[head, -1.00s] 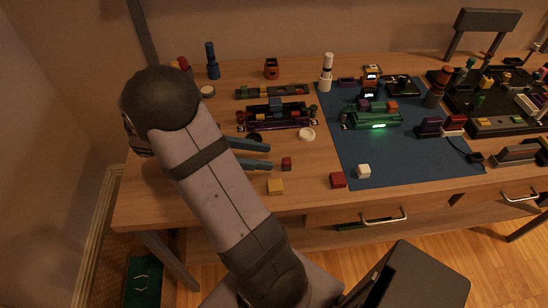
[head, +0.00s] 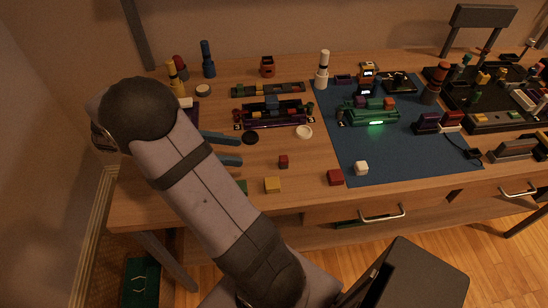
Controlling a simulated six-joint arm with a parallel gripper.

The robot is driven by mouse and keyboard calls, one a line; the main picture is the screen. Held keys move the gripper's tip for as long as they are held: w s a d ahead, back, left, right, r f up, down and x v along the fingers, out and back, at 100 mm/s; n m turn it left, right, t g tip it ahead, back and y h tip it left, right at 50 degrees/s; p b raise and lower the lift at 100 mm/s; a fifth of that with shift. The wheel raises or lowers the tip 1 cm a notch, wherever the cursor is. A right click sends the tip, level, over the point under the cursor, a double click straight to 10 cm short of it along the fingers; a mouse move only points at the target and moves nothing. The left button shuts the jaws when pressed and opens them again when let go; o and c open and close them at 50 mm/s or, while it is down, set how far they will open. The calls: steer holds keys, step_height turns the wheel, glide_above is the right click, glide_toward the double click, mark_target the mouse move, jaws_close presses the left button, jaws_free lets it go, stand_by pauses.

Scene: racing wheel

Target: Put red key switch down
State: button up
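A small dark red key switch (head: 283,161) sits on the wooden table, to the right of my gripper's fingertips and clear of them. A second, slightly larger red cube-shaped switch (head: 335,177) lies farther right, just by the left edge of the blue mat. I cannot tell from looks alone which one the task names. My gripper (head: 241,151) points right, with its two blue-grey fingers apart and nothing seen between them. My arm hides the gripper's base and part of the table's left side.
A yellow block (head: 272,185), partly hidden green block (head: 242,187), black disc (head: 250,138) and white ring (head: 304,132) lie around the gripper. A purple switch rack (head: 276,123) stands behind. The blue mat (head: 390,165) holds a green lit device (head: 368,114).

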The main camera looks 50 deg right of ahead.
steer(key=s+d+r+m+g+y+p, duration=0.2)
steer(key=s+d+r+m+y+p, duration=0.1)
steer(key=s+d+r+p, duration=0.35)
steer(key=s+d+r+m+g+y+p, duration=0.1)
steer(key=s+d+r+m+y+p, duration=0.25)
steer(key=s+r+p, duration=0.4)
steer(key=s+a+r+m+y+p, duration=0.25)
steer(key=s+r+y+p, duration=0.35)
steer(key=s+p, duration=0.35)
steer(key=w+a+f+n+t+y, duration=0.1)
steer(key=w+a+f+t, duration=0.1)
steer(key=a+f+t, duration=0.3)
steer(key=w+f+n+t, duration=0.1)
steer(key=w+f+t, duration=0.2)
steer(key=f, duration=0.3)
steer(key=w+d+f+n+t+h, duration=0.1)
steer(key=w+d+n, duration=0.1)
steer(key=w, duration=0.1)
steer(key=w+d+f+n+t+h, duration=0.1)
steer(key=w+d+f+n+t, duration=0.1)
steer(key=w, duration=0.1)
steer(key=w+d+f+n+t+h+p, duration=0.1)
steer(key=w+d, duration=0.1)
steer(key=w, duration=0.1)
steer(key=shift+w+f+n+t+h, duration=0.1)
steer(key=shift+f+n+t+h, duration=0.15)
steer(key=shift+f+n+t, duration=0.15)
steer(key=shift+d+n, duration=0.2)
steer(key=shift+n, duration=0.4)
